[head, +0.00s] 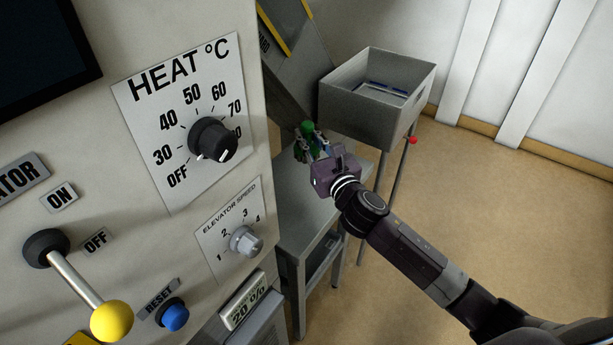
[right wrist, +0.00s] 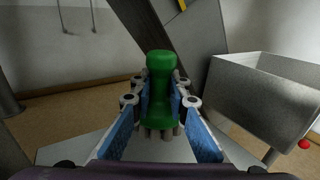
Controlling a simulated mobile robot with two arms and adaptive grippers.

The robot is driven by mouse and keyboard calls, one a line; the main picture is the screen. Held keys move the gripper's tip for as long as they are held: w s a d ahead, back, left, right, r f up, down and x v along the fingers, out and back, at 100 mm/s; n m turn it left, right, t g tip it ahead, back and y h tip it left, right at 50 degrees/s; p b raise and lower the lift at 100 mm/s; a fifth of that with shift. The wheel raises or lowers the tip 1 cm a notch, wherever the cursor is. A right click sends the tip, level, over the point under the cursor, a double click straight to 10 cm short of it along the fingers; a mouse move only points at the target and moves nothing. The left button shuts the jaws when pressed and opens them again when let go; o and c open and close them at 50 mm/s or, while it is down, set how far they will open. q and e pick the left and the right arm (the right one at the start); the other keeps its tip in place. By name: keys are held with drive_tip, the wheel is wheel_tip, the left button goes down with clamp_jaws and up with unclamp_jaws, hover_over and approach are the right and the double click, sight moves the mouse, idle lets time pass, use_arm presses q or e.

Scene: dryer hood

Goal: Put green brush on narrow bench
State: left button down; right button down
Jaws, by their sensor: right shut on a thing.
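The green brush (right wrist: 160,90) stands upright between the fingers of my right gripper (right wrist: 160,103) in the right wrist view, bristles downward. The gripper is shut on it. In the head view the brush (head: 307,128) shows as a small green shape at the tip of my right gripper (head: 312,146), partly hidden by the fingers. The narrow bench (head: 306,210) is a grey metal bench beside the control panel, and the gripper and brush are over its far part. I cannot tell whether the bristles touch the bench top. My left gripper is not in view.
A grey metal bin (head: 345,107) on legs stands just behind and right of the bench, with a red knob (head: 412,140) on its side. The control panel (head: 150,190) with dials and a yellow-knobbed lever borders the bench on the left. The floor at right is clear.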

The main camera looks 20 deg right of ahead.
wheel_tip(320, 180, down, 11)
drive_tip(key=b, duration=0.3)
drive_tip(key=shift+f, duration=0.2)
drive_tip(key=shift+f, duration=0.15)
drive_tip(key=c, duration=1.8)
unclamp_jaws()
drive_tip(key=shift+c, duration=0.2)
